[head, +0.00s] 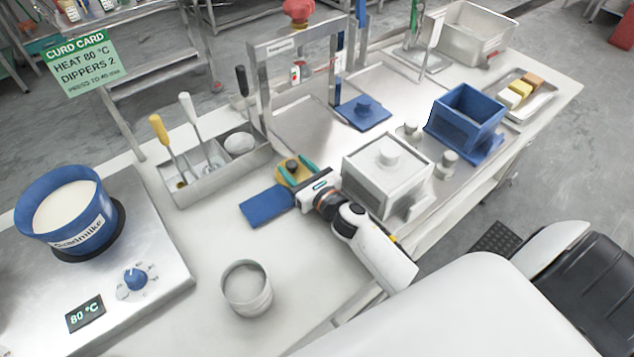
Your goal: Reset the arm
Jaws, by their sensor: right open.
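My right gripper (291,166) is in the middle of the head view, its arm coming in from the lower right. Its teal fingers are apart, on either side of a yellow piece with a dark knob (291,169). I cannot tell whether the fingers touch that piece. A flat blue piece (266,206) lies just left of the gripper. My left gripper is not in view.
A steel tool caddy (215,175) is to the left, and a steel cup (246,288) below. A blue pot (68,212) sits on the heater, far left. Worktop between cup and arm is clear.

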